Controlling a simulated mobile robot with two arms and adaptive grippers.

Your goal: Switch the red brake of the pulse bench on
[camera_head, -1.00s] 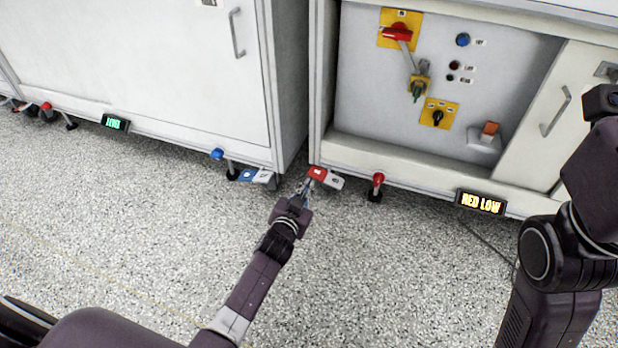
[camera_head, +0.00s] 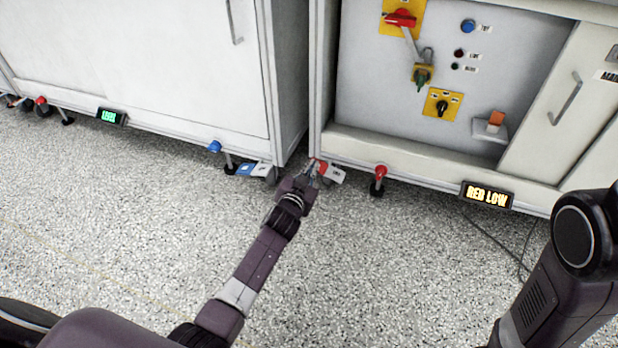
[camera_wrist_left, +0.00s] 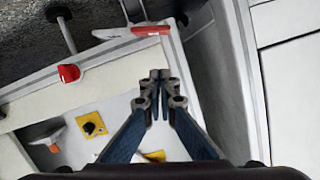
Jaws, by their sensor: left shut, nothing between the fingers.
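The red brake (camera_head: 330,171) is a small red-and-white pedal low at the left corner of the right-hand bench. Its red end is on the left and its white end on the right. My left gripper (camera_head: 312,168) is shut and empty, and its tips overlap the red end in the head view. In the left wrist view the brake (camera_wrist_left: 130,31) shows beyond the closed fingertips (camera_wrist_left: 160,75), with a gap in the picture; I cannot tell whether they touch. Which end is pressed down is unclear. My right gripper is out of view.
A red-capped foot (camera_head: 380,172) stands right of the brake, then a RED LOW display (camera_head: 487,195). The left-hand bench has a blue-and-white pedal (camera_head: 253,169), a blue-capped foot (camera_head: 215,147) and a green display (camera_head: 111,116).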

